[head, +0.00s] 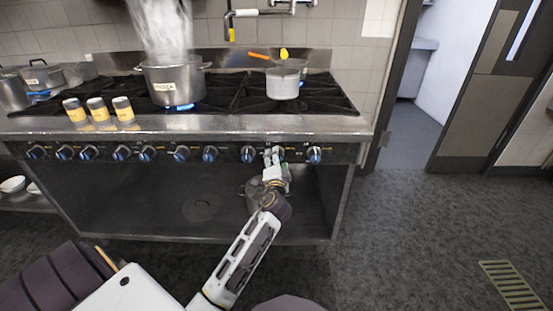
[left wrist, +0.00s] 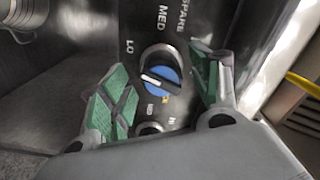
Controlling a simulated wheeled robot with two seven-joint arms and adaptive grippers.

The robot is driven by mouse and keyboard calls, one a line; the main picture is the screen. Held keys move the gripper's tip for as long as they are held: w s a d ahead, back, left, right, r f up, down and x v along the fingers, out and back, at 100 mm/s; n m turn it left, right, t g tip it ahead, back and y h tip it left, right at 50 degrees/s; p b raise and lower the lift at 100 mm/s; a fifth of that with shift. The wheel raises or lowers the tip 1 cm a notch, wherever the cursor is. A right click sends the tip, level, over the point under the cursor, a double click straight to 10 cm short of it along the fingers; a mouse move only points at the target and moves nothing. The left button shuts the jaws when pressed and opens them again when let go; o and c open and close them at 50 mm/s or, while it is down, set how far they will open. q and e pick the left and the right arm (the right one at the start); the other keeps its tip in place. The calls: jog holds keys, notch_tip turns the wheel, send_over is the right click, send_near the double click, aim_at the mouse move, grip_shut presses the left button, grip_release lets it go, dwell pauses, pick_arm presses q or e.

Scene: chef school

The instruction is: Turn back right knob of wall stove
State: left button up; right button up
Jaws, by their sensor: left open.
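The wall stove (head: 235,125) stands against the tiled wall with a row of black and blue knobs along its front panel. My left gripper (head: 271,157) is at the panel's right part, in front of a knob (head: 280,152) second from the right end. In the left wrist view this knob (left wrist: 161,74) has a blue face and a white pointer, with LO and MED lettering beside it. My left gripper (left wrist: 160,92) is open, its green-padded fingers on either side of the knob. I cannot tell whether they touch it. The rightmost knob (head: 315,155) is clear. My right gripper is not in view.
A smaller pot (head: 283,84) sits to the right. Several yellow-labelled jars (head: 97,108) stand near the front edge. Floor (head: 420,230) to the right is free.

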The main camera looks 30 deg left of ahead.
pick_arm(q)
jog(key=v, duration=0.9)
jog(key=shift+s, duration=0.25)
dwell(0.6)
